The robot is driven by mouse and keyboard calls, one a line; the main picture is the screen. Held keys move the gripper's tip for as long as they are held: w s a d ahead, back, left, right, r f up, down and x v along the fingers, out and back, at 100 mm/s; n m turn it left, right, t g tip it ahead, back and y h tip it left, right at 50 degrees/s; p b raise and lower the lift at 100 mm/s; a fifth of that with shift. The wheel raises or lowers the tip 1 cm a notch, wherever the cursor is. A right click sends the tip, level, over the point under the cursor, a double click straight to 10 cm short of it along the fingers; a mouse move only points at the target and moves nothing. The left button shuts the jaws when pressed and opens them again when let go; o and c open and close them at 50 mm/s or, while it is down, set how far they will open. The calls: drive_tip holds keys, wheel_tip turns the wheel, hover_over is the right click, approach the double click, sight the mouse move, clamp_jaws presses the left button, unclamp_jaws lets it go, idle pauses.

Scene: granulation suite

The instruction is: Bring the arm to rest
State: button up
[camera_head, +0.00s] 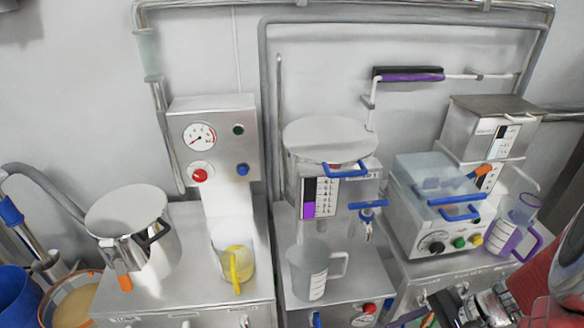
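My arm (545,285), with red and metallic parts, enters at the lower right corner. Its metallic end, with my gripper (478,308), is low at the bottom edge, in front of the right-hand bench. The fingers are cut off or too small to make out, so I cannot tell whether they are open or shut, or whether they hold anything. A clear jug with purple contents and a purple handle (510,228) stands just behind and above my arm.
A steel pot (133,228) and a jug with a yellow handle (236,262) stand on the left bench. A grey jug (309,270) stands below the middle hopper (326,150). A clear-lidded box machine (437,205) is at right. A blue bin (18,295) is at lower left.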

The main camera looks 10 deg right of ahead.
drive_tip(key=w+a+r+n+h, duration=0.2)
drive_tip(key=r+n+h, duration=0.2)
drive_tip(key=r+n, duration=0.15)
drive_tip(key=w+a+r+n+h, duration=0.1)
drive_tip(key=w+r+n+h, duration=0.1)
drive_tip(key=r+n+h, duration=0.4)
drive_tip(key=a+r+n+t+y, duration=0.2)
drive_tip(key=a+r+n+t, duration=0.1)
drive_tip(key=a+r, duration=0.5)
drive_tip(key=shift+w+a+r+t+y, duration=0.15)
drive_tip(key=shift+w+a+t+y, duration=0.2)
drive_tip(key=shift+a, duration=0.3)
drive_tip(key=shift+s, duration=0.1)
